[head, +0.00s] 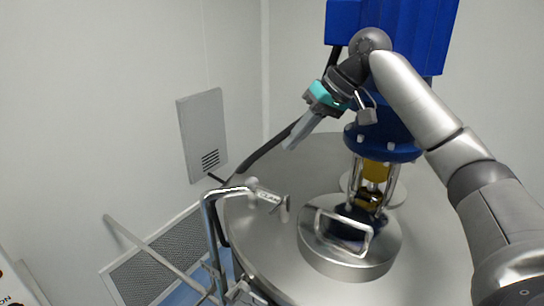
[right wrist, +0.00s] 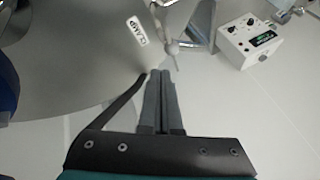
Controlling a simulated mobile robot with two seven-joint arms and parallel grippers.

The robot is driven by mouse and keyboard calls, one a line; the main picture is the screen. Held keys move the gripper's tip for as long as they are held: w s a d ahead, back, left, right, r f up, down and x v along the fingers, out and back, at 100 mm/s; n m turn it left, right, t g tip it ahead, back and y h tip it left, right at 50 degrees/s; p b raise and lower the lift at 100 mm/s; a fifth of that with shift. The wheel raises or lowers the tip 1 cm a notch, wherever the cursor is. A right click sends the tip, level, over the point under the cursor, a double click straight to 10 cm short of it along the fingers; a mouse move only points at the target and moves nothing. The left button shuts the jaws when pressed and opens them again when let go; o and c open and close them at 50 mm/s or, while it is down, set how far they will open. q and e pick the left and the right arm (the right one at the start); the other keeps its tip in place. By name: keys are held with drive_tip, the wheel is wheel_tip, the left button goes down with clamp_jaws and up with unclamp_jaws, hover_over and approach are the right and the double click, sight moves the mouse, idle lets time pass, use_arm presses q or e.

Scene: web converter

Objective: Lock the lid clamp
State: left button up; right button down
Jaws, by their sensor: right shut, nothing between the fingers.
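The lid clamp, with a small white plate reading CLAMP (head: 267,195), sits at the left rim of the round steel vessel top (head: 262,240). A light rounded knob (head: 252,184) and a small hanging metal piece (head: 285,212) are beside the plate. The right wrist view also shows the CLAMP plate (right wrist: 138,31) and a grey knob with a thin pin (right wrist: 172,47). My right gripper (head: 289,146) is shut and empty, above and apart from the clamp. Its fingertips (right wrist: 161,73) point towards the knob in the wrist view. I cannot tell whether the clamp is locked. My left gripper is not in view.
A round lid with a bar handle (head: 368,238) lies on the vessel top. A blue machine column (head: 345,20) rises behind. A bent metal pipe (head: 210,225) stands at the vessel's left. A white control box (right wrist: 240,45) shows at the wrist view's upper right.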

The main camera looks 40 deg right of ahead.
sight(266, 189)
drive_tip(key=p+x, duration=0.1)
drive_tip(key=x, duration=0.8)
drive_tip(key=shift+a+f, duration=0.2)
drive_tip(key=shift+f, duration=0.05)
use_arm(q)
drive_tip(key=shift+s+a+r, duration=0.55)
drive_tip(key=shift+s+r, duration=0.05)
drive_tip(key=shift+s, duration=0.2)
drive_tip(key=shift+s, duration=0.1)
